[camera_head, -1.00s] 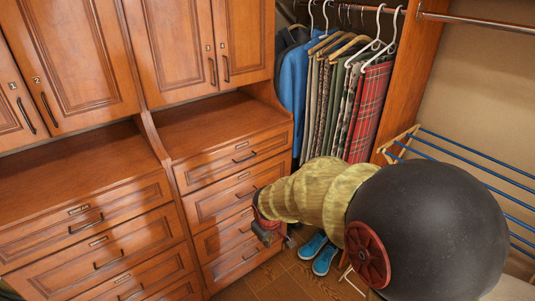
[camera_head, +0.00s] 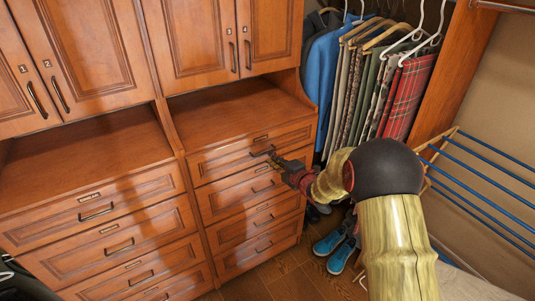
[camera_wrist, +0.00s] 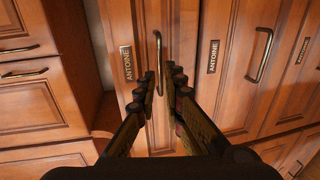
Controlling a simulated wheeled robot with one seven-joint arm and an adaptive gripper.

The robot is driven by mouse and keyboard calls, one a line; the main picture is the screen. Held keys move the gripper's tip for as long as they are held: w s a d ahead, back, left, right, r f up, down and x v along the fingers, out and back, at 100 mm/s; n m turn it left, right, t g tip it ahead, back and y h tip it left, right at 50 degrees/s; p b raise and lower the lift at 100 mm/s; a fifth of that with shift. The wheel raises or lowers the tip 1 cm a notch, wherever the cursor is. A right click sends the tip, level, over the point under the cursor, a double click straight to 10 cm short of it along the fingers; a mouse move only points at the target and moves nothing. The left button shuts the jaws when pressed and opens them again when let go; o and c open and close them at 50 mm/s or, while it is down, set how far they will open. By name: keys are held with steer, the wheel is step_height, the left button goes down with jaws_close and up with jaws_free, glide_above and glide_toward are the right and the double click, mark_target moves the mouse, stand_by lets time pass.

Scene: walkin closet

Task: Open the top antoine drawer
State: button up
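The top antoine drawer (camera_head: 225,161) is the uppermost drawer of the right wooden chest in the head view, and its front looks shut. In the wrist view its front (camera_wrist: 130,25) stands turned sideways with an ANTOINE label (camera_wrist: 126,62) left of its dark metal handle (camera_wrist: 158,48). My gripper (camera_head: 266,157) is at this drawer's handle in the head view. In the wrist view its fingertips (camera_wrist: 161,82) are a small gap apart, with the lower end of the handle between or just beyond them. I cannot tell whether they touch it. The gripper holds nothing visible.
More drawers (camera_head: 240,195) lie below, the second also labelled ANTOINE in the wrist view. An open shelf (camera_head: 225,110) and cupboard doors (camera_head: 205,40) are above. Hanging clothes (camera_head: 375,85), blue shoes (camera_head: 333,247) and a blue-barred rack (camera_head: 485,175) stand to the right.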

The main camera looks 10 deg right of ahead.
mark_target(265, 153)
steer(key=b+x, duration=0.1)
steer(key=x, duration=0.5)
steer(key=shift+w+a, duration=0.15)
steer(key=shift+w, duration=0.1)
jaws_close()
steer(key=shift+f, duration=0.15)
stand_by(0.4)
